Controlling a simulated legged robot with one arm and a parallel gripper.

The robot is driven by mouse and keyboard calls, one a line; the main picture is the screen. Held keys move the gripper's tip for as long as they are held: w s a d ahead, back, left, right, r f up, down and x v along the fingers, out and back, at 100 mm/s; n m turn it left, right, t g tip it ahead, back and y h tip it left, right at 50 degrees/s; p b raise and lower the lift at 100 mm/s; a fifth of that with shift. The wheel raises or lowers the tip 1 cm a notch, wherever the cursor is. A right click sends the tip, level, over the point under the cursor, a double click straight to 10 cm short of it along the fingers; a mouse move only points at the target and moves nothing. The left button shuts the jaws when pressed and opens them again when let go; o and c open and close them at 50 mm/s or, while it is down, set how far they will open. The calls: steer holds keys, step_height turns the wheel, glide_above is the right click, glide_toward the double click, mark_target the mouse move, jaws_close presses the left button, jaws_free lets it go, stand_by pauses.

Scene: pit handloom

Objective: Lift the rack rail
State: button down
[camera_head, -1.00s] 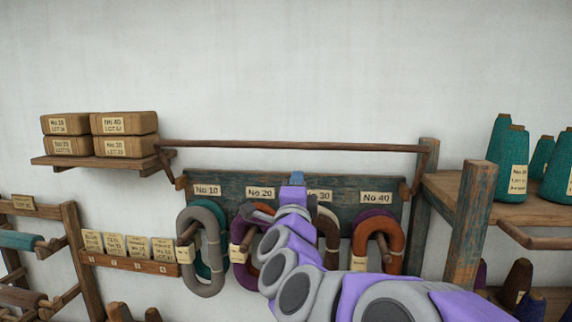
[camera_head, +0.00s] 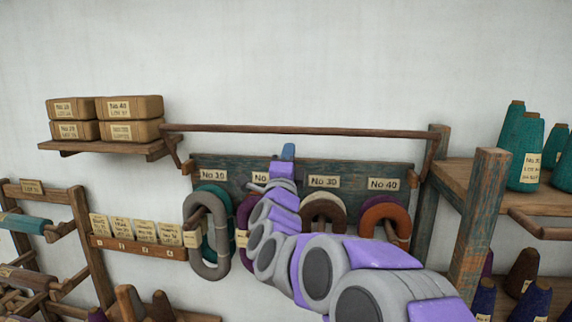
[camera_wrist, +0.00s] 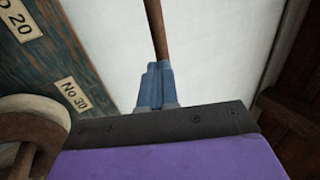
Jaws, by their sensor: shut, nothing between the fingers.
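The rack rail (camera_head: 350,131) is a long thin brown wooden bar running level above the numbered skein board (camera_head: 345,170), on angled arms at both ends. In the head view my gripper (camera_head: 288,149) points up in front of the board, its blue tip just below the rail's middle in the picture. In the wrist view the blue fingers (camera_wrist: 155,80) are together with nothing between them. The rail (camera_wrist: 155,25) shows beyond their tips, and its nearer part is hidden behind them. I cannot tell whether they touch it.
Wrapped packages stand on the left shelf (camera_head: 95,147). A post (camera_head: 478,220) and a shelf with teal cones (camera_head: 522,150) stand at right. The wall above the rail is clear.

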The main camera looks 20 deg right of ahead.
mark_target(292, 131)
steer(key=x, duration=0.3)
steer(key=shift+w+r+p, duration=0.2)
steer(key=shift+w+p, duration=0.1)
steer(key=shift+p, duration=0.1)
steer(key=shift+w+d+r, duration=0.2)
steer(key=shift+w+d, duration=0.15)
steer(key=shift+w, duration=0.15)
steer(key=shift+w+d+r+g+p, duration=0.15)
steer(key=shift+r+p, duration=0.25)
steer(key=shift+p, duration=0.1)
steer(key=shift+w+d+r+g+p, duration=0.1)
steer(key=shift+w+r+g+p, duration=0.1)
steer(key=shift+r+p, duration=0.25)
steer(key=shift+g+y, duration=0.35)
steer(key=shift+y, duration=0.05)
steer(key=shift+p+x, duration=0.6)
steer(key=shift+x, duration=4.6)
steer(key=shift+w+f, duration=0.1)
steer(key=shift+f, duration=0.15)
